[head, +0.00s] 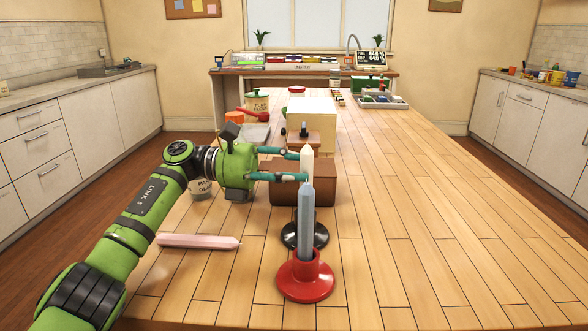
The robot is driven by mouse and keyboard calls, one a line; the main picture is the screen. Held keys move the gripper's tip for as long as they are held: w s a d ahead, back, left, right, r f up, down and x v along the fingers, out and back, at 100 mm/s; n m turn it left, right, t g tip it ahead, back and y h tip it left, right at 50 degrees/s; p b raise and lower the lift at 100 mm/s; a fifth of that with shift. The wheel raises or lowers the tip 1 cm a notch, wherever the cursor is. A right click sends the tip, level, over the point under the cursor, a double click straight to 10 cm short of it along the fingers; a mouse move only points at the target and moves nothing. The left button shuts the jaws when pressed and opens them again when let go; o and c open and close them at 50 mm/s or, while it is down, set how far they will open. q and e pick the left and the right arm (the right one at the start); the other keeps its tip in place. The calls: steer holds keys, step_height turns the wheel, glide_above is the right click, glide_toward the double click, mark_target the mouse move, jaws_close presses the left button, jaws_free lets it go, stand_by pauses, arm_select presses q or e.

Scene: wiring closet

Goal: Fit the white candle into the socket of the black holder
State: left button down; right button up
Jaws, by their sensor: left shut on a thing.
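My left gripper (301,164) reaches in from the left and is shut on the white candle (306,154). The candle looks upright, with its tip above the fingers. Its lower part is hidden behind a grey candle (306,220) standing in a red holder (304,281). The black holder (319,237) sits on the table just behind the red one. Its socket is mostly hidden by the grey candle, so I cannot tell whether the white candle's lower end touches it. My right gripper is not in view.
A pink candle (199,242) lies on the table (420,230) at left. A brown box (325,185) stands behind the candles, with a pale box (313,115) and canisters farther back. A tray (381,100) stands at the far right. The table's right side is clear.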

arm_select(q)
steer(key=shift+s+d, duration=0.1)
steer(key=shift+d, duration=0.15)
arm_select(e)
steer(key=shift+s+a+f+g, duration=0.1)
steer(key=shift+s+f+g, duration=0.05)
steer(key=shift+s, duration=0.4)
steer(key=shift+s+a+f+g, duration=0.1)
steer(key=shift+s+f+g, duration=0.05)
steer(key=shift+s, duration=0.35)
arm_select(q)
steer(key=shift+s+a+r, duration=0.1)
steer(key=shift+a+r, duration=0.05)
steer(key=shift+r, duration=0.65)
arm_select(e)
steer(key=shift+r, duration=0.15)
arm_select(q)
steer(key=shift+a+r, duration=0.15)
steer(key=shift+r, duration=0.05)
steer(key=shift+f+b, duration=0.65)
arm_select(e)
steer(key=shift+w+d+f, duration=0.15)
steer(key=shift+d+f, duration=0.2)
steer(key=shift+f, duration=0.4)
